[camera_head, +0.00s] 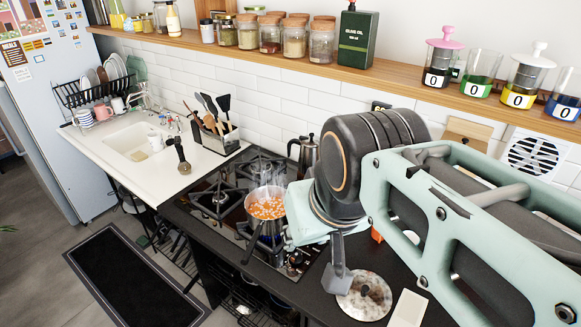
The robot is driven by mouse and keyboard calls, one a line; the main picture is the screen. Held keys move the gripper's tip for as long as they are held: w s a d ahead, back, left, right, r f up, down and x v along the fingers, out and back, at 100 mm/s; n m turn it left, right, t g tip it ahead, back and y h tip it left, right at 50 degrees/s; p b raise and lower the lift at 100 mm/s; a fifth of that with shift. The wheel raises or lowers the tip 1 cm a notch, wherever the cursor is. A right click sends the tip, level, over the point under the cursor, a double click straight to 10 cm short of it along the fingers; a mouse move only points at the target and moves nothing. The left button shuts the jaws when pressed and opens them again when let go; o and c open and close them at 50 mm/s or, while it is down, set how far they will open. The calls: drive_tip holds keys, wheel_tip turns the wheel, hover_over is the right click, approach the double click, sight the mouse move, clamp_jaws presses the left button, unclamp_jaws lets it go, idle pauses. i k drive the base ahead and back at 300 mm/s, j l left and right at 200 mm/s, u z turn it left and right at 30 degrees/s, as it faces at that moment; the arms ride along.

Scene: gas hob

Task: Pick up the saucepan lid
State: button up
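A round, mottled grey disc with a darker brown middle, which looks like the saucepan lid (372,297), lies on the dark counter to the right of the hob. My gripper (338,277) is above the counter at the lid's left edge. One grey finger points down and overlaps the lid's edge in the picture; I cannot tell whether it touches. The other finger is hidden, so the opening does not show. A saucepan (266,210) with orange pieces of food in it stands uncovered on the hob, its handle toward the front.
The gas hob (215,200) lies left of my gripper. A moka pot (304,152) stands behind it. A pale board (408,309) lies right of the lid. A utensil holder (212,138) stands by the sink. Jars line the shelf (400,82) above.

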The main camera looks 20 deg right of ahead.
sight(369, 299)
drive_tip(key=i+j+z, duration=0.1)
drive_tip(key=z, duration=0.3)
drive_tip(key=i+j+z, duration=0.1)
drive_tip(key=j+z, duration=0.4)
drive_tip(key=z, duration=0.25)
drive_tip(key=k+l+z, duration=0.2)
drive_tip(key=i+j+u, duration=0.15)
drive_tip(key=i+j, duration=0.1)
